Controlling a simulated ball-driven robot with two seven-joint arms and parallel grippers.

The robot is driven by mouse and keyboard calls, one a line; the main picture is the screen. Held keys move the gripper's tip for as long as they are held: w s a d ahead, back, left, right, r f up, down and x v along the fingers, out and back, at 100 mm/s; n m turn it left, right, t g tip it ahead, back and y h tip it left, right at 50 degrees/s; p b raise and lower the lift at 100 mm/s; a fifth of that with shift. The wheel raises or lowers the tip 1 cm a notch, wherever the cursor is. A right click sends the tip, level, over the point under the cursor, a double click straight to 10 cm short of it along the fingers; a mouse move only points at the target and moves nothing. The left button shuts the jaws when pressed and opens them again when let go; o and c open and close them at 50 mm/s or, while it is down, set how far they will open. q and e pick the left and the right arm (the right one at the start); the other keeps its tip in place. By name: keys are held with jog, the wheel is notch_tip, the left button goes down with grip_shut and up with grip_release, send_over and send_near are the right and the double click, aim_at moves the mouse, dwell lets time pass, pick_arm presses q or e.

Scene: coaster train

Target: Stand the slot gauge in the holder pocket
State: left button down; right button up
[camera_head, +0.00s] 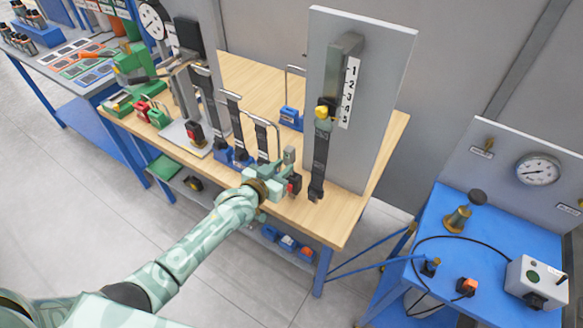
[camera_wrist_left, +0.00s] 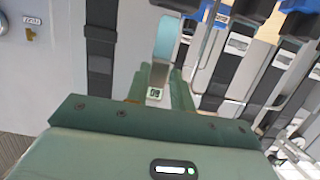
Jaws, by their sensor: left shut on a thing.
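My left gripper (camera_head: 279,174) is over the front part of the wooden bench, left of the upright grey panel. In the left wrist view its green fingers (camera_wrist_left: 162,92) are shut on a thin grey and pale blue piece with a small number label, which I take to be the slot gauge (camera_wrist_left: 164,45). I cannot make out the holder pocket for certain. My right gripper is not in view.
The grey panel (camera_head: 375,95) carries a numbered scale (camera_head: 349,92) and a black strap (camera_head: 320,158). Several black straps in blue bases (camera_head: 241,158) stand close left of my gripper. The wooden bench top (camera_head: 345,212) is bare at the front right. A blue table (camera_head: 480,260) stands at right.

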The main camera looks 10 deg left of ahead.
pick_arm(q)
jog(key=p+v, duration=0.1)
jog(key=v, duration=0.1)
jog(key=f+p+v, duration=0.1)
jog(key=v, duration=0.1)
jog(key=shift+s+a+r+p, duration=0.1)
jog(key=shift+s+a+p, duration=0.1)
jog(key=shift+s+p, duration=0.25)
jog(key=shift+d, duration=0.1)
